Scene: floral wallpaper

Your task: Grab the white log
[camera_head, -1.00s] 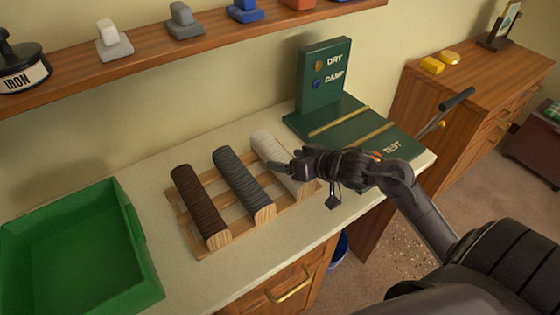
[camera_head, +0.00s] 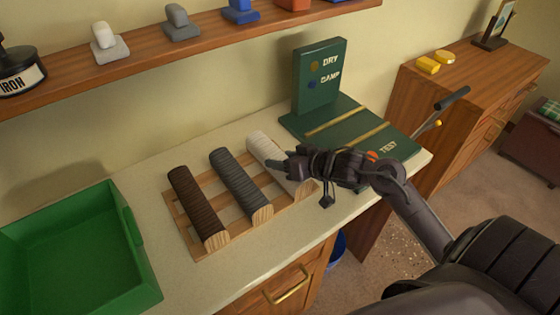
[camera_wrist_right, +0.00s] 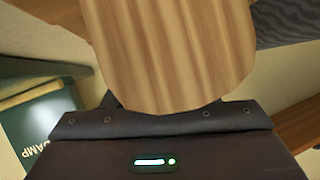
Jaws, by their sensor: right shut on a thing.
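The white log (camera_head: 266,148) lies in the right place of a wooden slatted rack (camera_head: 187,232) on the counter. My right gripper (camera_head: 283,165) is over its middle and is shut on it, covering part of it. In the right wrist view the pale wooden cut end of the white log (camera_wrist_right: 170,50) fills the upper middle, right at the gripper body. A grey log (camera_head: 238,182) and a dark brown log (camera_head: 196,203) lie to its left in the same rack. My left gripper is not in view.
A green tester marked DRY, DAMP and TEST (camera_head: 318,85) stands just behind and right of the rack, close to my right arm. An empty green bin (camera_head: 128,238) is at the left. A shelf (camera_head: 170,52) runs above the counter.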

